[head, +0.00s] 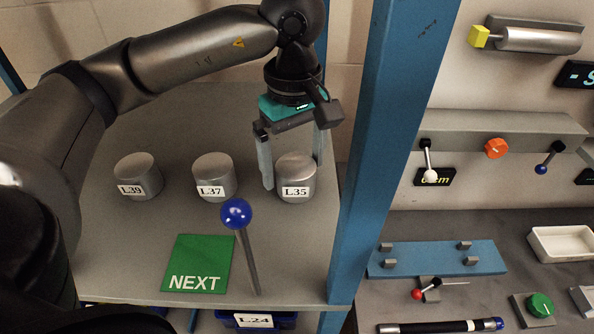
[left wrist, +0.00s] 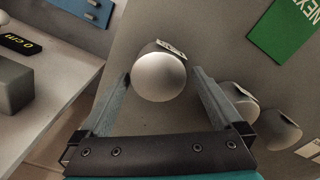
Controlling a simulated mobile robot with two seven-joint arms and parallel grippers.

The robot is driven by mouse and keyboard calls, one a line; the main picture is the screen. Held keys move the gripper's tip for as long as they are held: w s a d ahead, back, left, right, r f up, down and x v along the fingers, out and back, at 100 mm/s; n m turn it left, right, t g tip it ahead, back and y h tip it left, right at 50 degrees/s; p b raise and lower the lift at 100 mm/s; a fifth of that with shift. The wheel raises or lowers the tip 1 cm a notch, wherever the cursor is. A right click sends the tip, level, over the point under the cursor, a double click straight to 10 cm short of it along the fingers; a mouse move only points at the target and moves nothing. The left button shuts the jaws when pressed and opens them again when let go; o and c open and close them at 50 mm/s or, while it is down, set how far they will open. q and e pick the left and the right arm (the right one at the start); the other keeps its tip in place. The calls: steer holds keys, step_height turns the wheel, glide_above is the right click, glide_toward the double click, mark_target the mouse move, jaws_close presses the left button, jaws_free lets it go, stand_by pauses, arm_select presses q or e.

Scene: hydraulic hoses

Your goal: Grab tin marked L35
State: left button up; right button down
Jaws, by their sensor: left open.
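The tin marked L35 (head: 296,178) is a grey metal cylinder standing upright on the grey shelf, the rightmost of three tins. My left gripper (head: 293,180) is open above and around it, with one finger at the tin's left and the other behind its right side. In the left wrist view the tin (left wrist: 161,77) lies between the tips of the two fingers (left wrist: 160,80), with a visible gap on at least the left side. I cannot tell whether either finger touches it. My right gripper is not in view.
Tins marked L37 (head: 214,178) and L39 (head: 138,177) stand to the left. A green NEXT plate (head: 198,264) and a blue-knobbed lever (head: 237,213) are in front. A blue post (head: 376,140) rises close on the right, before a control panel.

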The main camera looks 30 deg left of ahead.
arm_select(q)
steer(key=shift+f, duration=1.15)
steer(key=c, duration=1.3)
